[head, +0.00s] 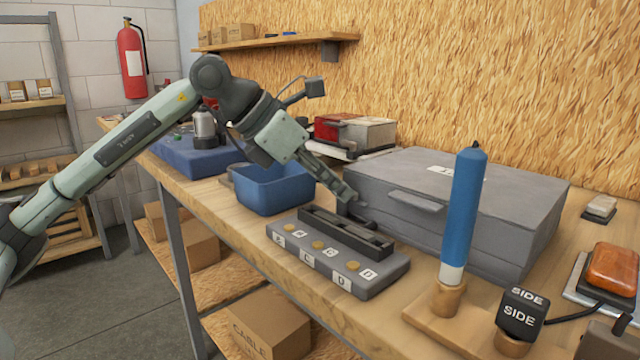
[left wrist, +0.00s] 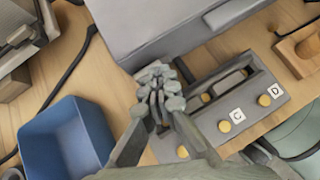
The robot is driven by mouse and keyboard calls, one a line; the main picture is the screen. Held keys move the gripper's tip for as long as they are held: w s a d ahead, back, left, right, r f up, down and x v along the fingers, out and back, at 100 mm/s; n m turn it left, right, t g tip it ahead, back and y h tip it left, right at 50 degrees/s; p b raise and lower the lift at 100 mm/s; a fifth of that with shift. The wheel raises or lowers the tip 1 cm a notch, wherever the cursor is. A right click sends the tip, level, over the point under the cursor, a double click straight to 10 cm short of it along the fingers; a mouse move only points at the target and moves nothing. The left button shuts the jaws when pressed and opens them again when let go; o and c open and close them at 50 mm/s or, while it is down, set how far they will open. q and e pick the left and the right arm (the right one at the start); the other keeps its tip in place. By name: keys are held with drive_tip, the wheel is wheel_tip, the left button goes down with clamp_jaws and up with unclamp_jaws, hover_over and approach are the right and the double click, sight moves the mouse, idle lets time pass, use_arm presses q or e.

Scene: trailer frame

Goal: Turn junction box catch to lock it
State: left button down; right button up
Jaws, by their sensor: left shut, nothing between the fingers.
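The large grey junction box (head: 530,215) lies on the workbench with its lid down and a white label on top. A grey catch-like tab (head: 415,201) sticks out at its front edge; I cannot tell whether it is turned to lock. The box also shows at the top of the left wrist view (left wrist: 150,28). My left gripper (head: 345,194) is shut and empty, just in front of the box's left front corner, left of the tab. It shows in the left wrist view (left wrist: 158,100) over the left end of the terminal block. Contact cannot be told.
A grey terminal block (head: 375,284) with brass knobs and lettered labels lies before the box. A blue bin (head: 270,195) stands left of it. A blue upright cylinder (head: 463,215) on a wooden base and a black "SIDE" block (head: 521,314) stand at the right front.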

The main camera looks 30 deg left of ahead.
use_arm(q)
drive_tip(key=shift+d+f, duration=0.15)
drive_tip(key=shift+f, duration=0.1)
drive_tip(key=shift+w+a+r, duration=0.1)
drive_tip(key=shift+w+a, duration=0.35)
drive_tip(key=shift+a, duration=0.3)
